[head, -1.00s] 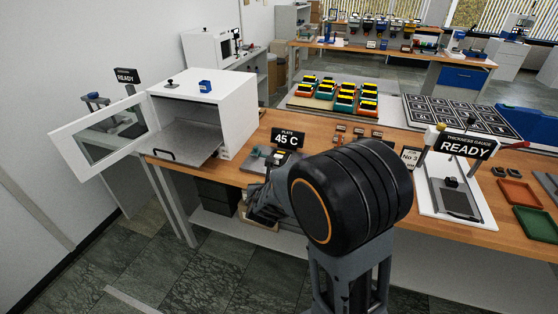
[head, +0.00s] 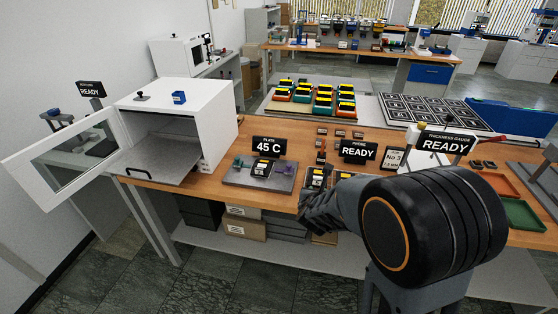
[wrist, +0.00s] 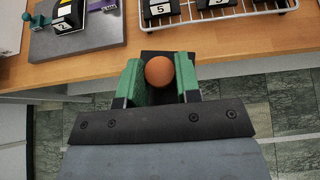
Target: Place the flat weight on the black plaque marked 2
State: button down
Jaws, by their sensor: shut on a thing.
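My gripper (wrist: 159,82) has green fingers shut on the round brown knob (wrist: 160,70) of the flat weight, whose dark plate (wrist: 168,53) shows behind the knob in the wrist view. In the head view my gripper (head: 318,214) is at the bench's front edge, and the weight cannot be made out there. A black block labelled 2 (wrist: 68,24) lies on a grey plate left of my gripper. Black plaques with pale borders (head: 430,108) lie in a grid at the back right; their numbers are too small to read.
A wire rack (wrist: 205,22) with black labelled blocks is just beyond my gripper. The 45 C sign (head: 268,147) stands behind the grey plate (head: 232,178). A white oven (head: 180,120) with open door is at left; a thickness gauge sign (head: 446,144) and green tray (head: 524,214) at right.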

aim_at(264, 165)
jog(key=z, duration=0.1)
jog(key=i, duration=1.1)
jog(key=u, duration=2.55)
